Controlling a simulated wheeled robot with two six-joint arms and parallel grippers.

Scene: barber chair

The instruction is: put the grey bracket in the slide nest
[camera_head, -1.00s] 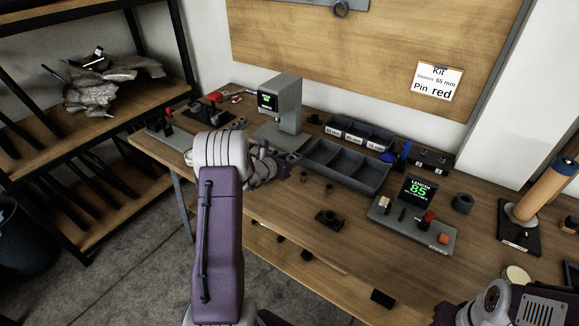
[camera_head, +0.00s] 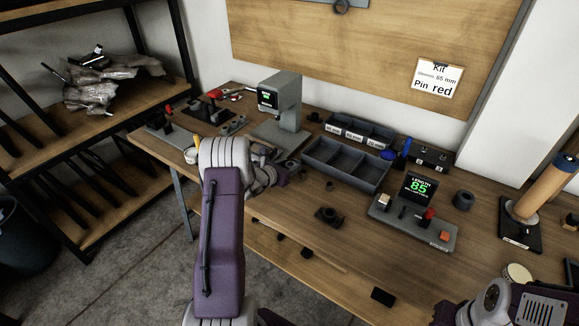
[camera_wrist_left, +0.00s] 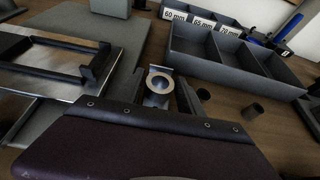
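The grey bracket (camera_wrist_left: 160,83), with a round ring facing the camera, sits between the fingers of my left gripper (camera_wrist_left: 163,95) in the left wrist view. The fingers flank it closely and appear shut on it. In the head view my left gripper (camera_head: 284,170) is over the bench in front of the press, and the bracket is hard to make out there. What looks like the slide nest, a dark frame on a silver plate (camera_wrist_left: 50,66), lies left of the gripper in the wrist view. It looks empty. My right gripper is out of view; only part of that arm shows.
The grey press (camera_head: 282,100) stands behind the gripper. A divided dark tray (camera_head: 345,165) and labelled bins (camera_head: 357,132) are to its right. A length gauge (camera_head: 412,215) stands farther right. A dark part (camera_head: 328,216) lies near the front edge.

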